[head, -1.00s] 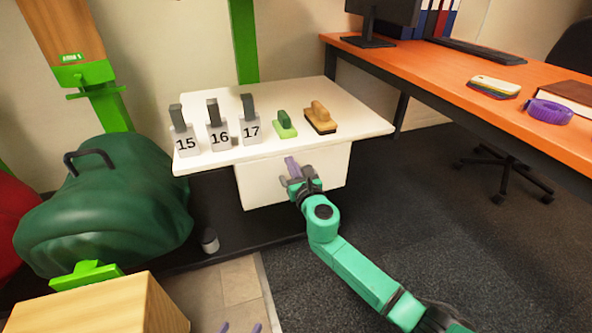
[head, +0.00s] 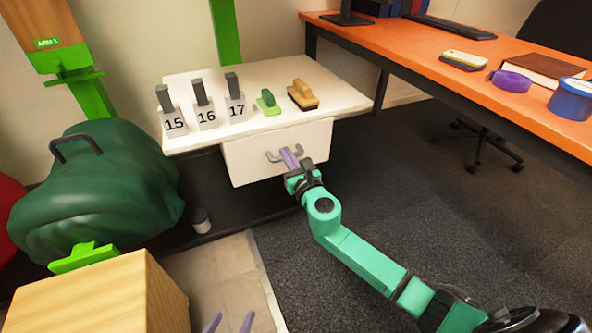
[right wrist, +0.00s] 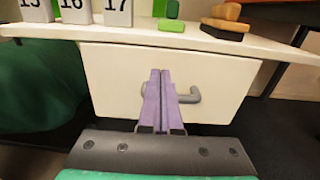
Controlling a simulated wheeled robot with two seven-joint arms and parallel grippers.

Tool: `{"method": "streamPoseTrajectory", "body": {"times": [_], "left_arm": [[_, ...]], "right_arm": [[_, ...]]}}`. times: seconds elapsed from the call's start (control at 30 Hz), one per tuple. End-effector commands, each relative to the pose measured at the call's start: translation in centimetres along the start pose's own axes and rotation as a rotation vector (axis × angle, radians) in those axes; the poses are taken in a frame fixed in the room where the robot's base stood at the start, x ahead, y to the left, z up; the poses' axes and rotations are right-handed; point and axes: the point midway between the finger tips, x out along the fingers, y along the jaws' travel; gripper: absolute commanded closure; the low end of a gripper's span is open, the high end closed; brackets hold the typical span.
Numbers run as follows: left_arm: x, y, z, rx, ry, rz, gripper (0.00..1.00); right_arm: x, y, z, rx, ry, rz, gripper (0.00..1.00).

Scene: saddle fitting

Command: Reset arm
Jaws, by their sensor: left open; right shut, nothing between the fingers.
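My right gripper (head: 288,152) is shut and empty, its purple fingers side by side. It is in front of the grey handle (head: 271,156) on the white drawer front (head: 245,165). In the right wrist view the shut fingers (right wrist: 160,72) cover the middle of the handle (right wrist: 190,95); whether they touch it I cannot tell. My left gripper (head: 229,322) shows only as two spread purple fingertips at the bottom edge of the head view; it is open.
On the white table (head: 270,72) stand holders numbered 15 (head: 173,123), 16 (head: 205,117) and 17 (head: 236,107), a green block (head: 268,105) and a tan-topped brush (head: 302,94). A green bag (head: 90,195), wooden box (head: 95,295) and orange desk (head: 420,60) surround it.

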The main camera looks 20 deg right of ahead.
Motion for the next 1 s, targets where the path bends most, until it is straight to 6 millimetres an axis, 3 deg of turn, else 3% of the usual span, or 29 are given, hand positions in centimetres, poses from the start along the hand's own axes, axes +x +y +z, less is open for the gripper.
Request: {"method": "streamPoseTrajectory", "body": {"times": [0.1, 0.23, 0.47, 0.57, 0.67, 0.8, 0.9, 1.0], "left_arm": [[-0.4, 0.3, -1.4, 0.003, 0.004, 0.001, 0.02], [-0.5, 0.3, -1.6, 0.006, -0.009, -0.002, 0.02], [-0.5, 0.3, -1.9, 0.008, -0.011, -0.004, 0.02], [-0.4, 0.3, -1.9, 0.004, -0.009, -0.003, 0.02], [-0.4, 0.3, -1.8, 0.005, -0.01, -0.003, 0.02], [-0.4, 0.3, -1.8, 0.005, -0.011, -0.003, 0.02], [-0.4, 0.3, -1.7, 0.006, -0.011, -0.003, 0.02], [-0.4, 0.3, -1.7, 0.006, -0.012, -0.003, 0.02]], "right_arm": [[-2.7, 0.0, 0.1, -0.001, 0.004, 0.001, 1.0], [-5.2, 0.0, 0.0, 0.0, 0.003, 0.001, 1.0], [-6.4, 0.1, 0.0, 0.002, 0.0, 0.0, 1.0], [-6.9, 0.4, -1.3, 0.112, 0.04, 0.006, 1.0], [-9.1, 1.8, -5.7, 0.551, 0.189, 0.001, 1.0], [-14.8, 5.3, -13.0, 1.457, 0.46, -0.134, 1.0], [-18.6, 7.7, -16.1, 2.006, 0.586, -0.298, 1.0], [-22.1, 9.9, -18.0, 2.477, 0.658, -0.494, 1.0]]}}
